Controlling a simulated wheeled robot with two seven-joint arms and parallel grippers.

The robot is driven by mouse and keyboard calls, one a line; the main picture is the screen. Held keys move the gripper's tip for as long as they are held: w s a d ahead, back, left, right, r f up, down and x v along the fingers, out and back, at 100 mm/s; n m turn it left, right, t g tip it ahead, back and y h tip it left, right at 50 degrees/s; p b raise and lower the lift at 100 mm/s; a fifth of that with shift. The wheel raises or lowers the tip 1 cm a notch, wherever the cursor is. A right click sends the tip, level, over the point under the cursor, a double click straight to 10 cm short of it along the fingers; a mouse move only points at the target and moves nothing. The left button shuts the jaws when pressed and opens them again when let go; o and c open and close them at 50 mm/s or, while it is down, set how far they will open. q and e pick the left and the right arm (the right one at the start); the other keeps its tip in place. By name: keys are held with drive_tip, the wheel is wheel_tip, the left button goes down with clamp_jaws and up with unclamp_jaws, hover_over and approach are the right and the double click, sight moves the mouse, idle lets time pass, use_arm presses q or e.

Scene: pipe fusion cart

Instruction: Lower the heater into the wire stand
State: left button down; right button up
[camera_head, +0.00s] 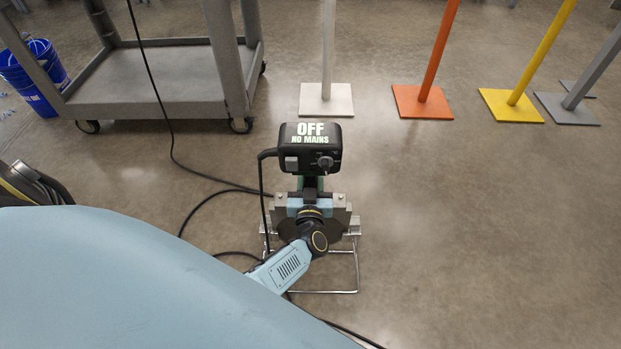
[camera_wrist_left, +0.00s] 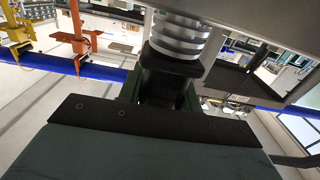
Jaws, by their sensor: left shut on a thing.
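The heater has a black control box (camera_head: 297,160) marked "OFF NO MAINS", with a green handle part below it, in the head view. My left arm comes in from the left, and its gripper (camera_head: 311,190) is shut on the heater just below the box. The wire stand (camera_head: 357,268) has thin chrome legs on the floor below the gripper. My wrist and gripper hide the stand's upper part and much of the heater's lower end, so I cannot tell whether heater and stand touch. The wrist view shows close dark parts that I cannot name surely. My right gripper is not in view.
A black cable (camera_head: 205,174) runs from the heater across the floor. A grey cart (camera_head: 150,85) and a blue bucket (camera_head: 35,78) stand at the back left. White, orange (camera_head: 422,102), yellow and grey posts stand behind. The floor on the right is clear.

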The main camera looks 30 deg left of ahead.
use_arm(q)
drive_tip(key=shift+w+r+y, duration=0.3)
drive_tip(key=shift+r, duration=0.25)
drive_tip(key=c, duration=1.3)
unclamp_jaws()
drive_tip(key=o, duration=0.4)
drive_tip(key=shift+s+f, duration=0.15)
drive_tip(key=shift+f, duration=0.05)
drive_tip(key=shift+o, duration=1.1)
drive_tip(key=shift+s+f, duration=0.4)
drive_tip(key=shift+f, duration=0.25)
drive_tip(key=o, duration=0.7)
drive_tip(key=shift+w+r, duration=0.15)
drive_tip(key=shift+r, duration=0.05)
drive_tip(key=shift+r, duration=0.1)
